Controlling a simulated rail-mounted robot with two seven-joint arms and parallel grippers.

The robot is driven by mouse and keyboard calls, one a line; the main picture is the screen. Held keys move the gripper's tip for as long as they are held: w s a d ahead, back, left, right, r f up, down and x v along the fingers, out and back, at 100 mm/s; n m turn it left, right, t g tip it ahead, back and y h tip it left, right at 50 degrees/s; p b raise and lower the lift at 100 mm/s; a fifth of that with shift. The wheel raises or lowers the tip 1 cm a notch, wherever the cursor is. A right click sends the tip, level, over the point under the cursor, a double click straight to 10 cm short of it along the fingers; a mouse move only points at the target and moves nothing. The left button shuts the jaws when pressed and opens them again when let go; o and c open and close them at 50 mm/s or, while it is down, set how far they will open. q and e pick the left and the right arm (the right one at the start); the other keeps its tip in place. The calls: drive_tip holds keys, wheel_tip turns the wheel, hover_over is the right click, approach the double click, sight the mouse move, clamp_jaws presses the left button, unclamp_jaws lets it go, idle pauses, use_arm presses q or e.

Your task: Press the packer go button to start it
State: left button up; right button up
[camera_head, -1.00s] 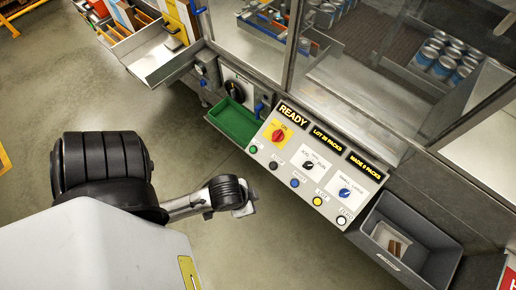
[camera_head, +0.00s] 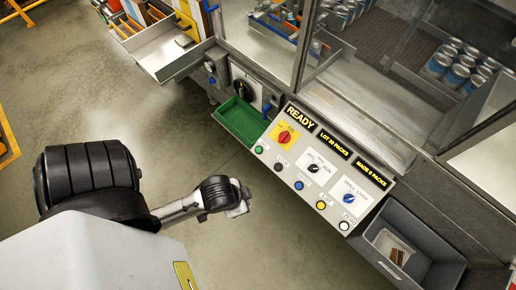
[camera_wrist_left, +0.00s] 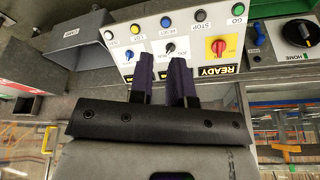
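The green GO button (camera_head: 259,150) is at the left end of the row of buttons on the white control panel (camera_head: 322,158). It also shows at the upper right of the left wrist view (camera_wrist_left: 238,9). The panel's display reads READY. My left gripper (camera_head: 241,196) hangs in front of the panel, below and left of the buttons in the head view, touching nothing. In the left wrist view its two dark fingers (camera_wrist_left: 162,62) are parallel with a narrow gap and nothing between them. My right gripper is in neither view.
Black STOP (camera_head: 278,163), blue (camera_head: 298,185), yellow (camera_head: 321,205) and white (camera_head: 344,226) buttons follow along the panel. A red and yellow switch (camera_head: 285,138) sits above GO. A green tray (camera_head: 240,119) is left of the panel, a grey bin (camera_head: 373,245) right.

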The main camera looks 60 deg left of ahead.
use_arm(q)
clamp_jaws()
drive_tip(key=shift+d, duration=0.1)
drive_tip(key=shift+d, duration=0.1)
drive_tip(key=shift+a, duration=0.2)
idle(0.4)
drive_tip(key=shift+d, duration=0.1)
idle(0.4)
